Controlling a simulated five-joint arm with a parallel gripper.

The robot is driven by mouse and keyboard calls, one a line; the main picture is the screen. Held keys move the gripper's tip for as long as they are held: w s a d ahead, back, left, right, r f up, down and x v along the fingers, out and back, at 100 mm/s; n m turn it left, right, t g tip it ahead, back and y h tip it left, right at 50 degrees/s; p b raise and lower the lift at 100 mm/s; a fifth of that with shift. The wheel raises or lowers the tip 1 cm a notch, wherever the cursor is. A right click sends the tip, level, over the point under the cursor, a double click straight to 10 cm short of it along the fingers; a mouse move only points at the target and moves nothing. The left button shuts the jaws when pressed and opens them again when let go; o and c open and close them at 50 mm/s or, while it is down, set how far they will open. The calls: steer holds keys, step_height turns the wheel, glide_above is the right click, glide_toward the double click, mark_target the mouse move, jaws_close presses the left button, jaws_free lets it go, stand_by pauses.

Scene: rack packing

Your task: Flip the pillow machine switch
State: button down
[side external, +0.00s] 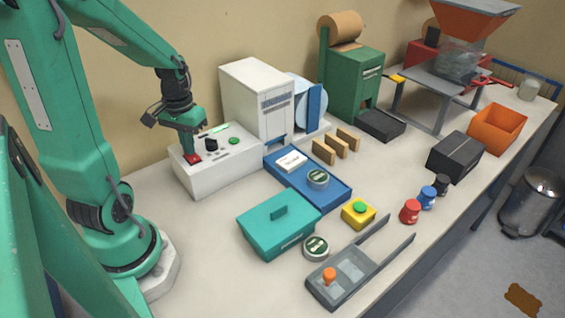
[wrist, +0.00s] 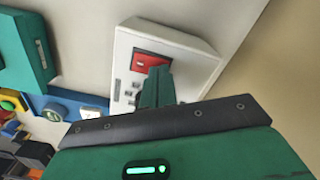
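A white control box (side external: 215,170) stands on the bench below my gripper. On its top are a red switch (side external: 192,159), a black knob (side external: 211,144) and a green button (side external: 234,141). My gripper (side external: 194,150) points down close above the red switch, its fingers together with nothing seen between them. In the wrist view the fingertips (wrist: 158,70) overlap the lower edge of the red switch (wrist: 152,61) on the white box (wrist: 205,68). I cannot tell whether they touch it. No label shows which machine the switch belongs to.
A white machine (side external: 258,100) stands just behind the box. A green machine with a brown roll (side external: 350,85) is farther back. Bare bench lies in front of the white box.

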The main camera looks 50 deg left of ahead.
stand_by(0.3)
steer(key=shift+r, duration=3.45)
steer(key=d+r+m+t, duration=0.2)
steer(key=d+r+m, duration=0.1)
steer(key=d, duration=0.5)
steer(key=d+r+m+t, duration=0.3)
steer(key=d+r, duration=0.1)
steer(key=d, duration=0.5)
steer(key=shift+r+t, duration=0.15)
steer(key=shift+t, duration=0.15)
